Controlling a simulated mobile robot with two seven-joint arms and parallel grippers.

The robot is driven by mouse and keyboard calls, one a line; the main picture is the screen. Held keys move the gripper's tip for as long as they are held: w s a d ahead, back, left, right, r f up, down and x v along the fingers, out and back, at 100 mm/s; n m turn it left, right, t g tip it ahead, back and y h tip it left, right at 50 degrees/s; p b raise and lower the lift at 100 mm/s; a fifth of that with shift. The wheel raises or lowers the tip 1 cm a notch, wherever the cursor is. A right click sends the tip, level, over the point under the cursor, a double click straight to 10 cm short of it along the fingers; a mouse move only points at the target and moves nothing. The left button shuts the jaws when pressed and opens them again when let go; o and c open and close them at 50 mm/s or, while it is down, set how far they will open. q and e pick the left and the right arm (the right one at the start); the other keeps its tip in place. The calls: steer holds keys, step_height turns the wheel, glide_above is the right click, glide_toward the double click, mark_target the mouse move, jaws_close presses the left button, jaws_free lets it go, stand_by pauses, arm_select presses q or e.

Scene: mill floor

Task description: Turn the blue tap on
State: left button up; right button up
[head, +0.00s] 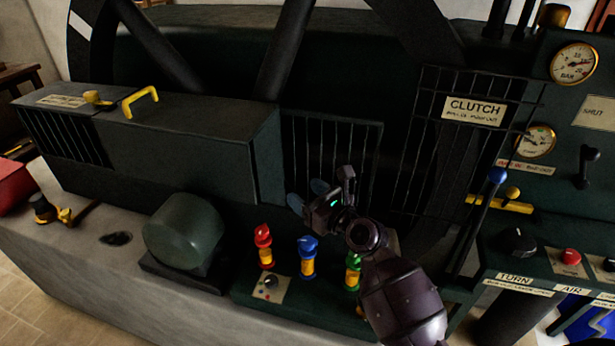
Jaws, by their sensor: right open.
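The blue tap (308,256) has a blue top and base and a yellow band around its middle. It stands upright on a dark green ledge, between a red tap (264,246) and a green tap (353,270). My right gripper (320,192) is open and empty, and appears above the blue tap in the picture, apart from it. My right wrist partly covers the area by the green tap. Which way the blue tap's handle is set is hard to tell. My left gripper is not in view.
A rounded green housing (186,236) stands left of the taps. A barred guard (331,160) rises behind them. Levers, including a blue-knobbed one (497,176), and a control panel with gauges are at the right. The grey plinth is mostly bare at the front left.

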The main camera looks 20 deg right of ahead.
steer(key=shift+r, duration=2.15)
